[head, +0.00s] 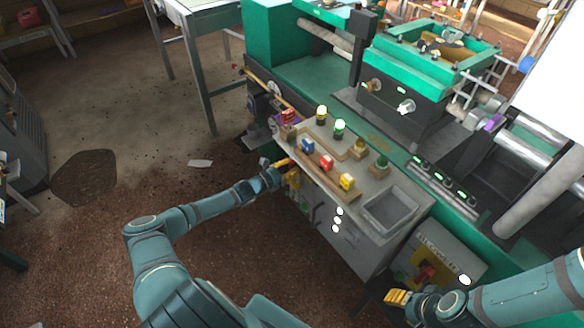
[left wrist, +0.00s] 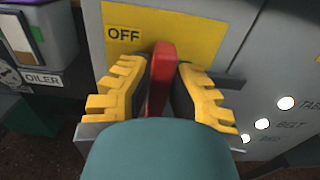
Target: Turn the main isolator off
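In the left wrist view a red handle (left wrist: 161,80) stands nearly upright on a yellow plate (left wrist: 190,36) marked OFF at upper left. The yellow fingers of my left gripper (left wrist: 163,68) lie on both sides of it and appear to touch it near their tips. In the head view my left gripper (head: 284,170) is at the cabinet front, hiding the handle. A second red handle (head: 427,271) sits on a yellow plate on a grey box at lower right; its label is too small to read. My right gripper (head: 396,298) is left of that box, its fingers unclear.
White lamps (head: 337,220) are on the cabinet front, right of the left gripper. A grey tray (head: 390,208) and coloured plugs (head: 327,163) are on the cabinet top. A container labelled OILER (left wrist: 50,45) is left of the plate. The floor at left is mostly clear.

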